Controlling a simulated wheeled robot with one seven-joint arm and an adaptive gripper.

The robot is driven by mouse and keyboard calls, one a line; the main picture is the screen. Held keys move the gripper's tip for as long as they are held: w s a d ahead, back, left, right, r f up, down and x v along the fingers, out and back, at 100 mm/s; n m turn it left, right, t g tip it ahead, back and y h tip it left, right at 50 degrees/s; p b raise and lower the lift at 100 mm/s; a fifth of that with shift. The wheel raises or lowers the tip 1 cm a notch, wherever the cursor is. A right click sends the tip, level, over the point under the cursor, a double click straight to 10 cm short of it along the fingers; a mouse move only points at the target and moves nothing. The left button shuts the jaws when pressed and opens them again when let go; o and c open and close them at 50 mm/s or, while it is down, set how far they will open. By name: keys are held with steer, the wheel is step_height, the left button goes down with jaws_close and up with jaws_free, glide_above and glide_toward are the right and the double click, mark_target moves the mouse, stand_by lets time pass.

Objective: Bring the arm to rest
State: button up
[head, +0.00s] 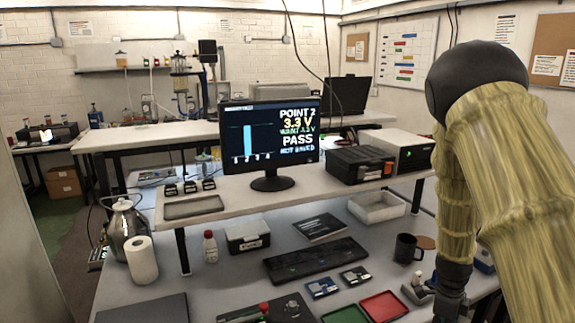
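My arm comes in from the right side of the head view, with a dark rounded joint at the top and yellowish covered links. It hangs down over the right front of the bench (230,263). The dark lower end with my gripper (450,303) is near the bottom edge of the view. Its fingers cannot be made out, and whether it holds anything does not show. A small grey-white item (417,290) is just left of it; I cannot tell if they touch.
A red tray (384,306), a green tray (345,314), a black mug (407,248) and a keyboard (315,261) are near the arm. A monitor (271,142) reading "PASS" stands on the raised shelf. A steel flask (127,228) and paper roll (141,260) stand at left.

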steer(key=s+a+f+n+h+b, duration=0.1)
steer(key=s+a+f+n, duration=0.2)
steer(key=s+f+n, duration=0.45)
steer(key=s+a+f+n+b, duration=0.1)
steer(key=s+a+f+n, duration=0.35)
steer(key=s+f, duration=0.6)
steer(key=s+a+f+n+y+b, duration=0.1)
steer(key=s+a+f+n, duration=0.4)
steer(key=s+a+n, duration=0.1)
steer(key=s+a+f+n+y+b, duration=0.1)
steer(key=s+a+f+n, duration=0.4)
steer(key=s+n, duration=0.2)
steer(key=s, duration=0.2)
steer(key=shift+s+a+f+n+t+b, duration=0.15)
steer(key=shift+s+a+n+t+b, duration=0.15)
steer(key=shift+s+a+n, duration=0.1)
